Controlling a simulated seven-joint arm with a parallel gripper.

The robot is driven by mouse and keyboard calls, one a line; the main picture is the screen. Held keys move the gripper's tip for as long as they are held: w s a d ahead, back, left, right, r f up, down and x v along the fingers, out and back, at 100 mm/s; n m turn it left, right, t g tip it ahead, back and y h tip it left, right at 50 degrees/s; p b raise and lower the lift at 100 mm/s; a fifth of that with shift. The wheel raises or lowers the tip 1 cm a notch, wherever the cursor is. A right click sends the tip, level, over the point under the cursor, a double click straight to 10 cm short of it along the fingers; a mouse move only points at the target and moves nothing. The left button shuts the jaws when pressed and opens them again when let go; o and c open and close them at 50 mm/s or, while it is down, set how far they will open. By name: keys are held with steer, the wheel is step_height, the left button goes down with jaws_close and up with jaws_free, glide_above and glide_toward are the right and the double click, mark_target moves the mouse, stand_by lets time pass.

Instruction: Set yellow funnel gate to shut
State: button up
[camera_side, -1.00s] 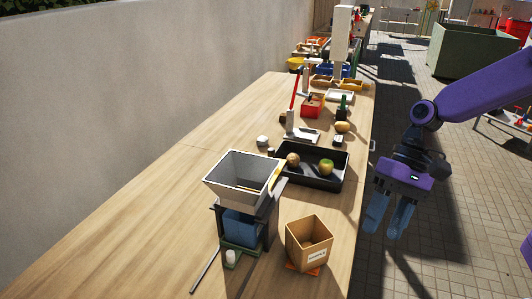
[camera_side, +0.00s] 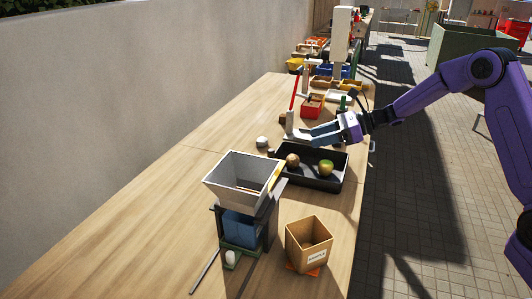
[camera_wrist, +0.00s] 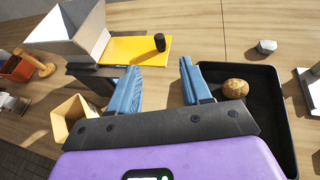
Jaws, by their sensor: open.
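The yellow funnel gate is a flat plate (camera_wrist: 130,52) with a black knob (camera_wrist: 159,42) on top, sticking out from under the grey funnel (camera_wrist: 85,30) in the wrist view. In the side view only a thin yellow edge (camera_side: 278,174) shows beside the funnel (camera_side: 235,182). My gripper (camera_wrist: 159,66) is open and empty, fingers spread, with the knob beyond and between the fingertips. In the side view my gripper (camera_side: 311,135) hangs above the back of the black tray, apart from the gate.
The black tray (camera_side: 344,172) holds a brown potato (camera_side: 293,160) and a greenish one (camera_side: 326,168). A cardboard box (camera_side: 306,243) stands at the front, and a blue bin (camera_side: 240,228) sits under the funnel. A small pale lump (camera_side: 262,141) lies behind. The table's left side is clear.

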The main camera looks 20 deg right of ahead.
mark_target(273, 150)
steer(key=x, duration=1.6)
steer(key=shift+a+f, duration=0.15)
